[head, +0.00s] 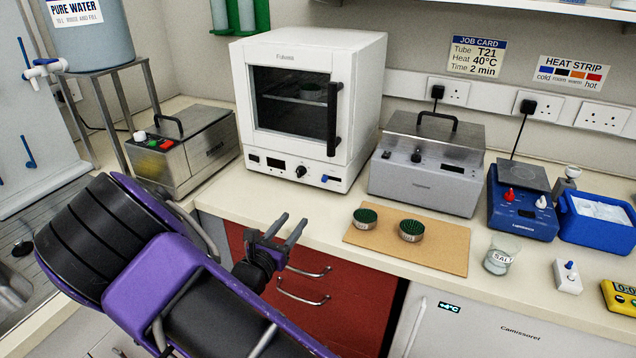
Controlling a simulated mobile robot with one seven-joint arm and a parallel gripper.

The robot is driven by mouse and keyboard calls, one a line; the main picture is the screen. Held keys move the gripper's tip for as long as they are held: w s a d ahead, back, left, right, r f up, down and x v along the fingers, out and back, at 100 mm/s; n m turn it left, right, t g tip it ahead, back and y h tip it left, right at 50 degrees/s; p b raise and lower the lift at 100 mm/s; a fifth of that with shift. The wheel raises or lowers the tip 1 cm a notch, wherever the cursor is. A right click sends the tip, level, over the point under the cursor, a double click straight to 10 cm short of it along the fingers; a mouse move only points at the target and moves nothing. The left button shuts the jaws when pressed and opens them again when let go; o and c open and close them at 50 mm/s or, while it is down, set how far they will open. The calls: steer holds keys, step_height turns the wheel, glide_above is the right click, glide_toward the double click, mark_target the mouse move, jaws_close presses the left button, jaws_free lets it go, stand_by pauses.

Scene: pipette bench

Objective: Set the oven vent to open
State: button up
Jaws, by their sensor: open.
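The white oven (280,48) stands at the back centre of the bench with its glass door shut and a dark upright handle (334,120) on the right. Its front panel has a small display, a dark knob (300,171) and a small blue slider (328,179) at the lower right. I cannot tell which way the slider is set, and no vent label is readable. My gripper (291,220) is open and empty. It is in front of the bench edge, below and apart from the oven panel.
A steel bath (192,152) stands left of the oven, a lidded grey bath (425,180) right. A tan board (447,240) holds two green-topped pots (366,217). A glass beaker (499,255) stands near the front edge. Bare counter lies before the oven.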

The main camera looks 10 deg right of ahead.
mark_target(325, 179)
steer(key=x, duration=1.7)
steer(key=shift+w+d, duration=0.1)
jaws_close()
stand_by(0.8)
